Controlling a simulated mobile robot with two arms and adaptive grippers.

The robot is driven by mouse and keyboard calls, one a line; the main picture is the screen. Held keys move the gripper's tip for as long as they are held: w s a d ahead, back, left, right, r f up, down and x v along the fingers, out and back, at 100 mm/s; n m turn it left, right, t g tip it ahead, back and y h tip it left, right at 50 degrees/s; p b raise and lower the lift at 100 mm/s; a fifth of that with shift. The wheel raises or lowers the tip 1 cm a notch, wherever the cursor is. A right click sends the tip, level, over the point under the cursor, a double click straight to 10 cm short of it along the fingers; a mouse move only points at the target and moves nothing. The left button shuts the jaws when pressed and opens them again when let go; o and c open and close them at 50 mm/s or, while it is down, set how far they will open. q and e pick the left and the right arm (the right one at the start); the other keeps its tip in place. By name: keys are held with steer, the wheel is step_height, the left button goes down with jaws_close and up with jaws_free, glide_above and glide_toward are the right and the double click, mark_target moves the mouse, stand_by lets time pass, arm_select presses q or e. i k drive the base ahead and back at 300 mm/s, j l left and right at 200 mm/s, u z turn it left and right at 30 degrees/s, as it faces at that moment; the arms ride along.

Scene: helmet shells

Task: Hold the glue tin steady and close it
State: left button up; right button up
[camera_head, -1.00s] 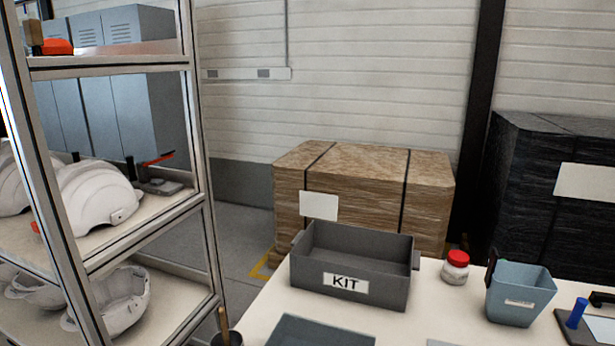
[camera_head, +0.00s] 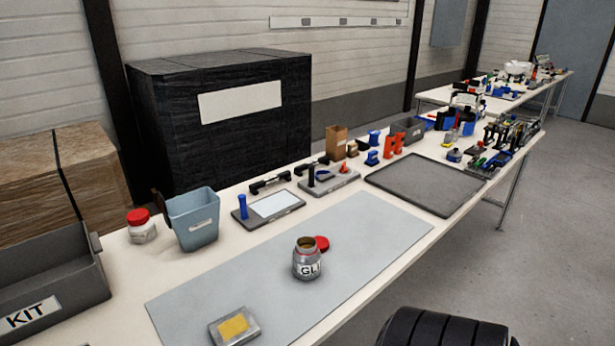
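The glue tin (camera_head: 307,263) is a small grey can with a white label reading "GL". It stands upright on the grey mat (camera_head: 385,235), and its top is open with a brownish inside showing. Neither of my grippers is in view.
A metal box with a yellow top (camera_head: 234,326) lies at the mat's front left. A blue-grey bin (camera_head: 195,222), a red-capped jar (camera_head: 141,226) and the KIT box (camera_head: 75,262) stand left. A dark tray (camera_head: 425,184) lies right. The mat around the tin is mostly clear.

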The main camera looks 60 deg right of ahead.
mark_target(306, 254)
steer(key=z, duration=1.8)
